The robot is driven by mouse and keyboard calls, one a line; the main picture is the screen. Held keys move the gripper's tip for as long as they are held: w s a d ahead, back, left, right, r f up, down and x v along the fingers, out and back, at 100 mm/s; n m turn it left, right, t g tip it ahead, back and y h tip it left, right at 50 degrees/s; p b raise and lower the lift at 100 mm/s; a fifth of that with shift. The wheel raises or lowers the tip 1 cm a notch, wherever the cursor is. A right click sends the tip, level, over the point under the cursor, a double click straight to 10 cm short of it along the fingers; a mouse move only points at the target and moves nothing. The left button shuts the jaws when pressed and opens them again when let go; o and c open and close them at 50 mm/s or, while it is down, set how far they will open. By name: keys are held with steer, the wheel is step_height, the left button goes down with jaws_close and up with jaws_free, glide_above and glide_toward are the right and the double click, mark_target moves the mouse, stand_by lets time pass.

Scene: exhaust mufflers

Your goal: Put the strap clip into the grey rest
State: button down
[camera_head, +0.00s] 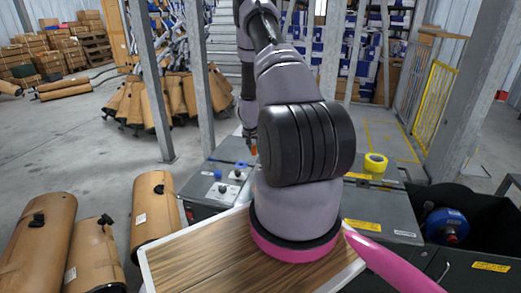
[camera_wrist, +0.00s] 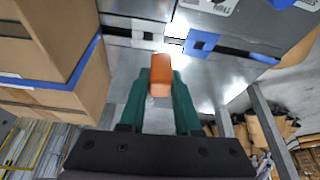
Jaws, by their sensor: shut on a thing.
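In the wrist view, my gripper (camera_wrist: 160,80) has its two green fingers shut on a small orange block, which I take to be the strap clip (camera_wrist: 160,68). The clip sticks out past the fingertips, in front of a shiny grey metal surface. In the head view, my arm covers most of the gripper, and only a bit of orange shows beside the arm, above the grey cabinet. I cannot pick out the grey rest with certainty in either view.
The grey cabinet (camera_head: 205,212) carries small parts with black knobs. A yellow tape roll (camera_head: 376,163) lies on its right part. A wooden board (camera_head: 195,262) is in front. Brown-wrapped mufflers (camera_head: 155,205) stand at left. A blue reel (camera_head: 445,225) sits in a black bin.

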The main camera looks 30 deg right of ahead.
steer(key=d, duration=0.1)
steer(key=d+f, duration=0.1)
steer(key=d, duration=0.1)
steer(key=shift+d+f+m, duration=0.25)
steer(key=shift+f+m, duration=0.15)
steer(key=shift+f, duration=0.15)
steer(key=shift+f, duration=2.75)
steer(key=shift+s+f, duration=0.1)
steer(key=shift+f, duration=0.3)
steer(key=c, duration=0.5)
jaws_free()
steer(key=shift+a, duration=0.1)
steer(key=v, duration=1)
steer(key=shift+a+r, duration=0.2)
steer(key=shift+r, duration=0.1)
